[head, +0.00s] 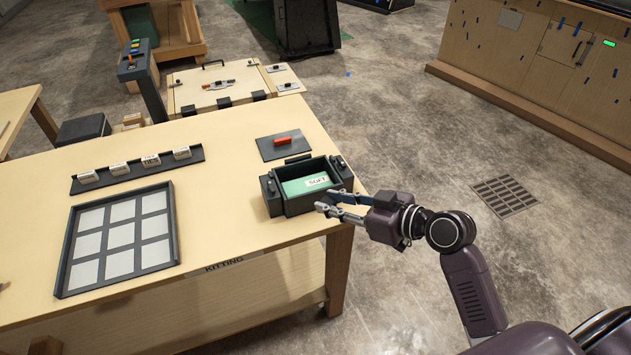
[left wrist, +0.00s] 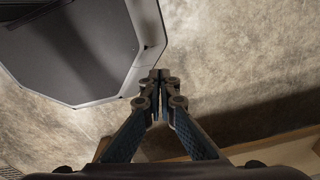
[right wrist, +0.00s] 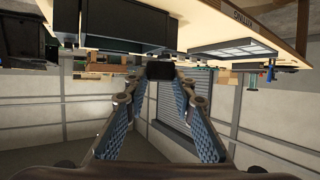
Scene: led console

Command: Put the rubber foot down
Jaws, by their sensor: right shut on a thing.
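My right gripper (head: 328,200) is at the front right corner of the kitting table, beside the dark bin (head: 292,207). In the right wrist view its fingers (right wrist: 159,82) are closed on a small black block, the rubber foot (right wrist: 160,69). The foot is close to the bin's dark body (right wrist: 110,32) in that view; I cannot tell whether they touch. In the head view I cannot make out the foot between the fingertips. My left gripper (left wrist: 157,80) shows only in the left wrist view, with its fingertips together and nothing seen between them.
The table (head: 225,195) also holds a framed grid tray (head: 178,236), a rack of labelled cards (head: 138,173) and a dark plate with a red handle (head: 284,146). A green labelled piece (head: 300,185) lies in the bin. Bare floor (head: 420,180) lies right of the table.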

